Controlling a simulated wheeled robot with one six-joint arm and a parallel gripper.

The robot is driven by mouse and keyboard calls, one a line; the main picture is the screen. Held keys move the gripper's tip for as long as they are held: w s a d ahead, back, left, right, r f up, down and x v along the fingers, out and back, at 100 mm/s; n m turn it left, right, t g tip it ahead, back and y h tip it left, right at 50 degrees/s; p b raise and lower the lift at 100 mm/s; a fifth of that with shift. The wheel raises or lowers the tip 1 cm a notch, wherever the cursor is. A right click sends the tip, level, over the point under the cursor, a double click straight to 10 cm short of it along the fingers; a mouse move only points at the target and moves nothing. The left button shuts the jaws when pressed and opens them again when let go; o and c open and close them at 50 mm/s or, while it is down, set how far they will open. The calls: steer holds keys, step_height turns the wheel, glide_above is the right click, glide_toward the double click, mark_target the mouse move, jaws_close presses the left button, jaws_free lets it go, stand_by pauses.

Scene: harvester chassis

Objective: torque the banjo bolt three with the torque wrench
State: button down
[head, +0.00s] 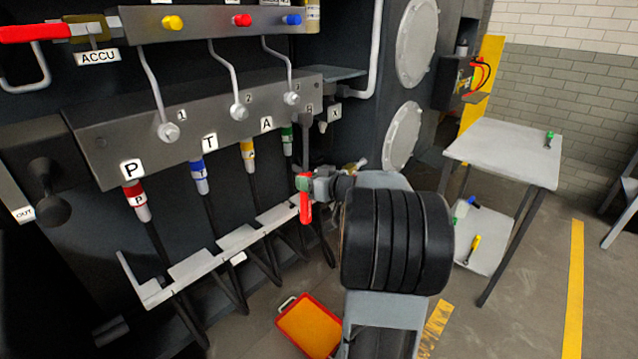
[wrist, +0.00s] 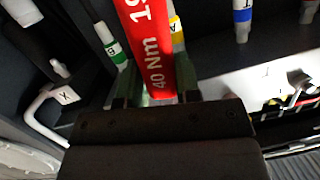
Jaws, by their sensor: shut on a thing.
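Banjo bolt three (head: 291,98) is the rightmost of three silver bolts on the grey manifold block, beside the number 3, with a bent pipe running up from it. My gripper (head: 305,182) is below and slightly right of it, in front of the hoses. It is shut on the red handle of the torque wrench (head: 306,210). A grey shaft seems to rise from the gripper towards the block's right end. I cannot tell whether its head touches anything.
Bolts one (head: 168,131) and two (head: 239,112) are to the left. Coloured hose couplings hang under the block, above a grey bracket rail (head: 190,267). An orange tray (head: 309,326) is on the floor. A grey table (head: 500,150) with small tools stands right.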

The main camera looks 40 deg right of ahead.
mark_target(304, 162)
steer(key=shift+m+t+h, duration=0.4)
steer(key=shift+t, duration=0.5)
steer(key=d+r, duration=0.1)
steer(key=s+d+r, duration=0.1)
steer(key=d+r, duration=0.1)
steer(key=shift+s+r+b, duration=0.1)
steer(key=shift+r+b, duration=0.2)
steer(key=shift+b, duration=0.1)
steer(key=shift+f+b, duration=0.25)
steer(key=shift+b, duration=0.5)
steer(key=shift+r+b+x, duration=0.15)
steer(key=shift+b+x, duration=0.65)
steer(key=shift+x, duration=0.35)
steer(key=shift+r+b+x, duration=0.2)
steer(key=shift+b+x, duration=0.55)
steer(key=shift+x, duration=0.4)
steer(key=shift+w+f, duration=0.1)
steer(key=shift+w, duration=0.4)
steer(key=shift+w+a+b, duration=0.2)
steer(key=shift+w+b, duration=0.35)
steer(key=shift+w, duration=0.1)
